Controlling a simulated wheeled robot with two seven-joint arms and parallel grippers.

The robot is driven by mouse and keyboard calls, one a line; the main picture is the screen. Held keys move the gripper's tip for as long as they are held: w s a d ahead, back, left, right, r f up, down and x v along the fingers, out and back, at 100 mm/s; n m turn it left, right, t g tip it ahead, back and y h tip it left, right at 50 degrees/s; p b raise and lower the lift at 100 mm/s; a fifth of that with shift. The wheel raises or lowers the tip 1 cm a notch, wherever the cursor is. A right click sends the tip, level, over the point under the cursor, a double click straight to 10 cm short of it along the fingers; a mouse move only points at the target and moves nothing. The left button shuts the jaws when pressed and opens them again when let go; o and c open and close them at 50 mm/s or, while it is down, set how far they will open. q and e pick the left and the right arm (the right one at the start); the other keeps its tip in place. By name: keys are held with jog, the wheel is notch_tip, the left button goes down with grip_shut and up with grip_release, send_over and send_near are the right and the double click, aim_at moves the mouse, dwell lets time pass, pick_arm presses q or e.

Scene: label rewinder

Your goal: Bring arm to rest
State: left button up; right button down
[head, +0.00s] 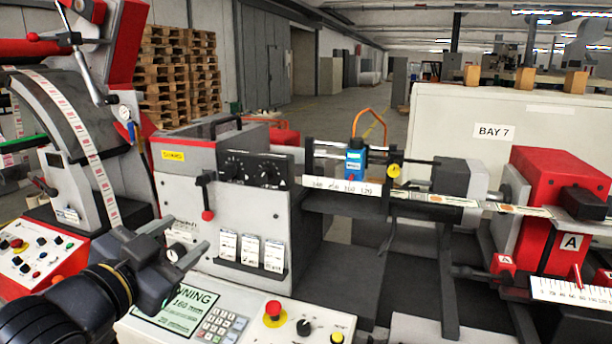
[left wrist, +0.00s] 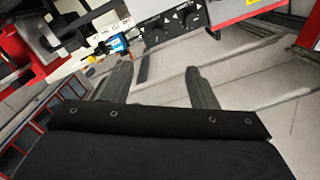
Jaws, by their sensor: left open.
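My left gripper (head: 184,240) comes in from the lower left in the head view. It is in front of the grey machine cabinet (head: 228,235), above the lower control panel. Its two dark fingers are spread apart with nothing seen between them. In the left wrist view the fingers (left wrist: 158,82) are also apart and empty, with grey floor beyond them. My right gripper is in neither view.
A control panel with a keypad (head: 218,324) and a red button (head: 273,308) lies below. A card rack (head: 250,268) is on the cabinet front. A blue unit (head: 355,160) sits on the rails. The label arch (head: 72,130) stands at left, the red unit (head: 560,170) at right.

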pick_arm(q)
jog(key=s+a+f+n+g+y, duration=0.2)
jog(key=f+n, duration=0.1)
jog(key=f, duration=0.4)
jog(key=s+a+f+n+g+y, duration=0.1)
jog(key=s+a+f+n+g, duration=0.2)
jog(key=f, duration=0.3)
jog(key=s+d+f+n+g, duration=0.1)
jog(key=s+f+n+g, duration=0.1)
jog(key=s+f, duration=0.4)
jog(key=s+d+f+n+g+h, duration=0.1)
jog(key=s+d+f+n+g, duration=0.1)
jog(key=s+f, duration=0.4)
jog(key=shift+s+d+f+n+g, duration=0.25)
jog(key=shift+s+f+n+g, duration=0.2)
jog(key=shift+s+g, duration=0.55)
jog(key=shift+w+r, duration=0.1)
jog(key=shift+w, duration=0.05)
dwell(2.8)
